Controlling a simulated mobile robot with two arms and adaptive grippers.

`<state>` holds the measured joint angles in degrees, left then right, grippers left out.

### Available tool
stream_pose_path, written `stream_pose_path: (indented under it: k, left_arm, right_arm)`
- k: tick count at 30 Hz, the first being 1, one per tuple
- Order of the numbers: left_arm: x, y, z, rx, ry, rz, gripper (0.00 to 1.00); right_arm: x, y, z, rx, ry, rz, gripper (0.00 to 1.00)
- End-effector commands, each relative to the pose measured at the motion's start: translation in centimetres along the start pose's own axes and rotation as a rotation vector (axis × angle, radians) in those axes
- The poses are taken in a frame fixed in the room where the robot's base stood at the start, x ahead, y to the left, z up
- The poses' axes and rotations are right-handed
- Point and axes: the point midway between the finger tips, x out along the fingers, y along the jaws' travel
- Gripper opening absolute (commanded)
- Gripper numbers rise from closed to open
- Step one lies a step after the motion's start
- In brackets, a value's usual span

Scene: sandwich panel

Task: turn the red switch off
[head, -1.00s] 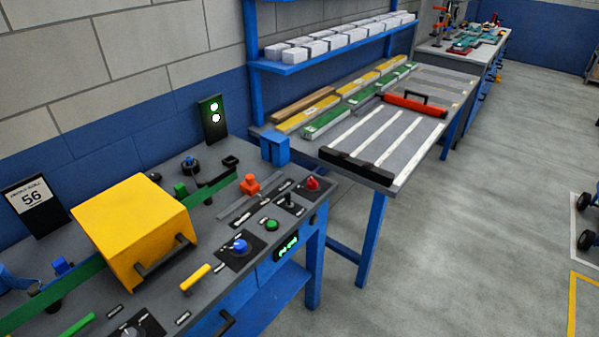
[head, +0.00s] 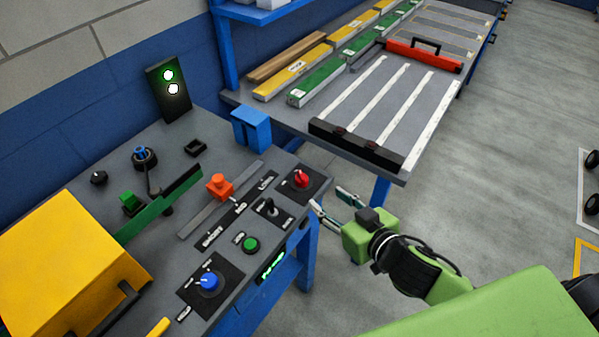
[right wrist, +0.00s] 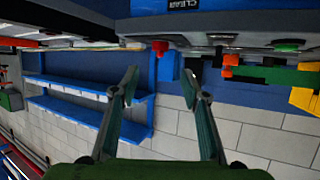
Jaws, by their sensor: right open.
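The red switch (head: 301,179) is a rotary knob on a dark plate at the right end of the panel on the grey workbench (head: 262,155). In the right wrist view, which is upside down, a red knob (right wrist: 160,46) shows near the top middle, in front of a blue block. My right gripper (head: 327,198) is open and empty, just right of the switch and apart from it. Its two fingers (right wrist: 161,88) also show spread in the right wrist view. My left gripper is not in view.
Beside the switch are a black lever (head: 268,208), a green button (head: 250,244), a blue knob (head: 209,281) and an orange knob (head: 219,186). A blue block (head: 251,128) stands at the bench's back corner. A yellow box (head: 70,262) is at left.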

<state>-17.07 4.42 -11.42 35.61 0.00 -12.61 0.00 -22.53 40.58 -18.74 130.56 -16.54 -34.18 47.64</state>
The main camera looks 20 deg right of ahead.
Motion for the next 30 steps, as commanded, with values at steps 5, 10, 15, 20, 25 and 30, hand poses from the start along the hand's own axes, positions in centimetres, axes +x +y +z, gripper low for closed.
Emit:
stream_pose_path:
  k: [5, 10, 15, 20, 25, 30]
  left_arm:
    - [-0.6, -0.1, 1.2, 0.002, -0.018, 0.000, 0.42]
    - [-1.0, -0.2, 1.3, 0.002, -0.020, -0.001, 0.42]
    - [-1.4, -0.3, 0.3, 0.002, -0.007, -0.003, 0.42]
    - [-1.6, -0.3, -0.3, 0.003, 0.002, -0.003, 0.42]
    - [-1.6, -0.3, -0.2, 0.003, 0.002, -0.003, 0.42]
    - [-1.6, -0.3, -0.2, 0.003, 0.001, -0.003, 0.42]
  right_arm:
    - [2.8, 0.1, -0.3, -0.002, 0.003, 0.002, 0.42]
    - [6.2, 0.1, -0.3, -0.001, 0.002, 0.002, 0.42]
    - [9.5, 0.1, -0.2, -0.001, 0.001, 0.001, 0.42]
    - [11.7, 0.0, -0.1, -0.001, 0.000, 0.000, 0.42]
    - [12.8, 0.0, 0.0, 0.000, 0.000, 0.000, 0.42]
    - [13.0, 0.0, 0.1, -0.001, -0.001, -0.001, 0.42]
